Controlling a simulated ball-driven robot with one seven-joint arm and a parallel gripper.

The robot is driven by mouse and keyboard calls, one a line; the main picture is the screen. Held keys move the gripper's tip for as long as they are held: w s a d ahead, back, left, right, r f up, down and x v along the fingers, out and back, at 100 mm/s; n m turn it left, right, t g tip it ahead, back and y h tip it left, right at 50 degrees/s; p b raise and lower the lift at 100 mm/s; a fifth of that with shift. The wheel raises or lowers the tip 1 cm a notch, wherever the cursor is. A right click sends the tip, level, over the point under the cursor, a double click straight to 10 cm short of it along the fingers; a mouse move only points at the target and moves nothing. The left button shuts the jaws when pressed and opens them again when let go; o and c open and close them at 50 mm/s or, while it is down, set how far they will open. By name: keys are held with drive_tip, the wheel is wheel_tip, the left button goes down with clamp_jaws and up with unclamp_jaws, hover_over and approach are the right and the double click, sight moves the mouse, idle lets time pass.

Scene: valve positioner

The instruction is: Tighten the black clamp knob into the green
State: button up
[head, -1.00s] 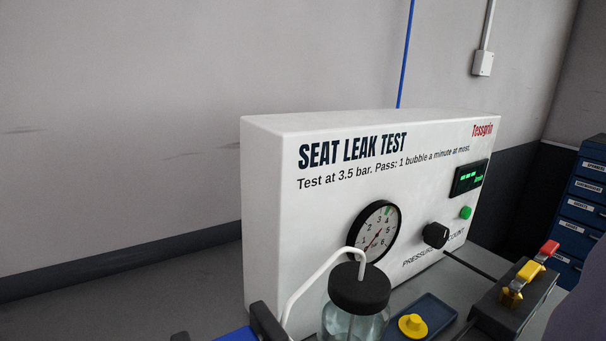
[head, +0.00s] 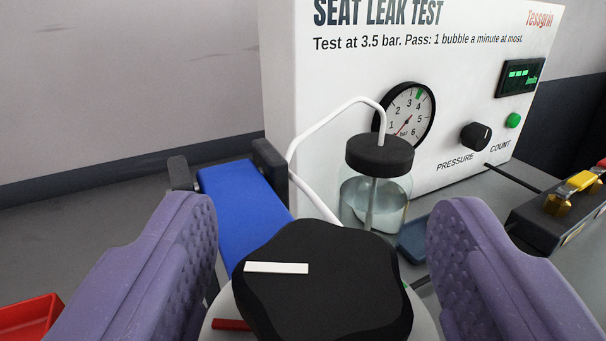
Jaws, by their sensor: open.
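The black clamp knob (head: 335,290) is large and lobed, with a white pointer bar on its top face. It sits low in the middle of the head view on a pale round dial (head: 217,330). A red mark (head: 231,325) shows on the dial at the knob's left, and a small bit of green shows at its right edge. The white bar lies at the knob's left side, pointing left. My gripper (head: 325,265) is open, with one purple padded finger on each side of the knob. Gaps show between fingers and knob. The dial's lower part is out of frame.
A blue block (head: 245,205) with black end pieces lies behind the knob. A glass jar (head: 374,195) with white tubing stands close behind it. The white leak test panel (head: 340,85) is at the back. A red bin (head: 28,318) is lower left; a lever block (head: 560,215) is right.

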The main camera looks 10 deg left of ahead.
drive_tip(key=shift+w+a, duration=0.1)
drive_tip(key=shift+w, duration=1.25)
drive_tip(key=shift+c, duration=0.5)
drive_tip(key=c, duration=0.9)
